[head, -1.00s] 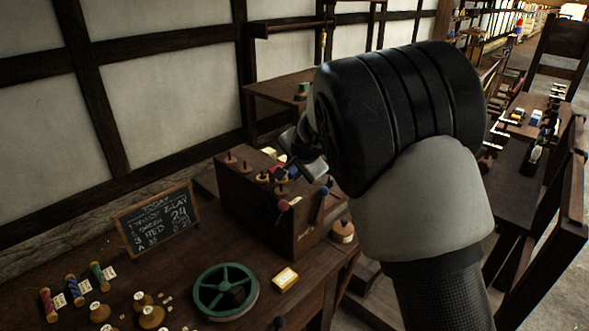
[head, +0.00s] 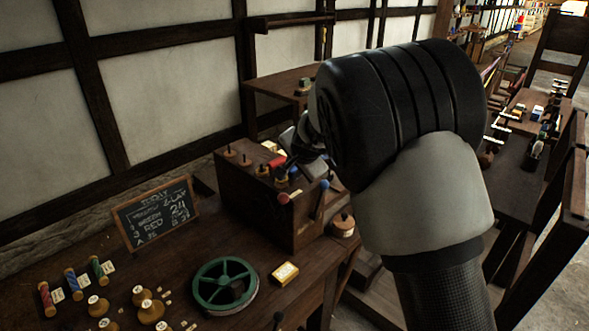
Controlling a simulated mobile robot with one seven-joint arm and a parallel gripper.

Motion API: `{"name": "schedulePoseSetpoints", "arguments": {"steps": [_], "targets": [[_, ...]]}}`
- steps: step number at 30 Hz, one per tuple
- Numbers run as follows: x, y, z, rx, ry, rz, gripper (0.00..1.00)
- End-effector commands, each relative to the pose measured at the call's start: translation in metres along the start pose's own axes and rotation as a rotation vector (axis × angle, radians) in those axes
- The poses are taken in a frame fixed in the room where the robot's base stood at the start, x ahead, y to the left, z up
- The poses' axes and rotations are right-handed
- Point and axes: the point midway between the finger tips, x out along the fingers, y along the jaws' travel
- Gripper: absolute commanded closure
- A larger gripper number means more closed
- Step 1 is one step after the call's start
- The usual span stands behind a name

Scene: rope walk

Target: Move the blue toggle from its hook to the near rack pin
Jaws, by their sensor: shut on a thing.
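My gripper (head: 298,150) is over the top of a dark wooden box (head: 240,200), at its right end. It is small and partly hidden by my wrist. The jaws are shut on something. A small blue piece (head: 294,172), which looks like the blue toggle, shows just below the fingers; its exact seat in the jaws is hard to see. Short pegs with round wooden bases (head: 230,152) stand along the box top. Which of them is the near rack pin is not clear. I cannot make out the hook.
A red-ended lever (head: 284,198) and a blue-ended lever (head: 323,186) stick out of the box front. A red block (head: 277,161) lies on top.

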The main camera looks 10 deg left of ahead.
Motion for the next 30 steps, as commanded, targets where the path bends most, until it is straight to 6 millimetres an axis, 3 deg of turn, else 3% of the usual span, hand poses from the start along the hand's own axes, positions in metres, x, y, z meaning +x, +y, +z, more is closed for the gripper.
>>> {"name": "schedulePoseSetpoints", "arguments": {"steps": [9,10,14,30], "targets": [[0.0017,0.0016,0.0004,0.0,0.0,0.001,1.0],[0.0017,0.0017,0.0004,0.0,0.0,0.001,0.79],[0.0019,0.0025,0.0006,0.0,0.0,0.002,0.59],[0.0043,0.0086,0.0016,0.0,-0.005,0.015,0.59]]}}
